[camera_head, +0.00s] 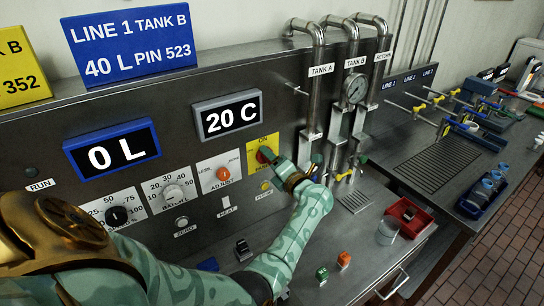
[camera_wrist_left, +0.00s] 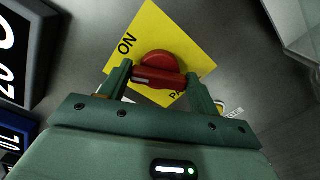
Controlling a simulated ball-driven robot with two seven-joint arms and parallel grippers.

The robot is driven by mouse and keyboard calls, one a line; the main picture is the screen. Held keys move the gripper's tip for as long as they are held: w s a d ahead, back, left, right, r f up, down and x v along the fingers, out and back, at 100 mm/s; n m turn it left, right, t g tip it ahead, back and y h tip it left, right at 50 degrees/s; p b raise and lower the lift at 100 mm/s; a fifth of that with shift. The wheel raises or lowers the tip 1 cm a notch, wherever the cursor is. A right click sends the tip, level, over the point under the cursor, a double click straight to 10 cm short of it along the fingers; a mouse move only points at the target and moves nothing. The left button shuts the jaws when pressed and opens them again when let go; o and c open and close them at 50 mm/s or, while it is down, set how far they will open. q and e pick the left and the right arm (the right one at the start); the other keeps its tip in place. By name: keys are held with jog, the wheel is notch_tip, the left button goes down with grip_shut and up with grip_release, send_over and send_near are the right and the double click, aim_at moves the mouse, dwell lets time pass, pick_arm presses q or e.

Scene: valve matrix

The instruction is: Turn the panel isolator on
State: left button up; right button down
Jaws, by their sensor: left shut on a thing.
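The panel isolator is a red rotary knob (camera_wrist_left: 158,68) on a yellow plate (camera_wrist_left: 185,38) marked ON, mounted on the grey metal panel. In the head view the yellow plate (camera_head: 252,147) is at the centre, with the red knob (camera_head: 265,154) partly hidden by my gripper. My left gripper (camera_wrist_left: 158,77) is shut on the red knob, with one green finger on each side of its bar. It also shows in the head view (camera_head: 272,160), reaching up to the panel. The plate's lower lettering is partly hidden. My right gripper is not in view.
Left of the isolator are an orange ADJUST knob (camera_head: 222,174), a BATCH L dial (camera_head: 174,193) and displays reading 20 C (camera_head: 228,115) and 0 L (camera_head: 111,157). Pipes with a gauge (camera_head: 356,88) stand to the right. A red tray (camera_head: 408,217) sits on the bench.

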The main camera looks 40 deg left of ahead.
pick_arm(q)
jog(key=m+p, duration=0.2)
jog(key=m, duration=0.3)
dwell(0.8)
jog(key=o, duration=1)
jog(key=shift+w+f, duration=0.1)
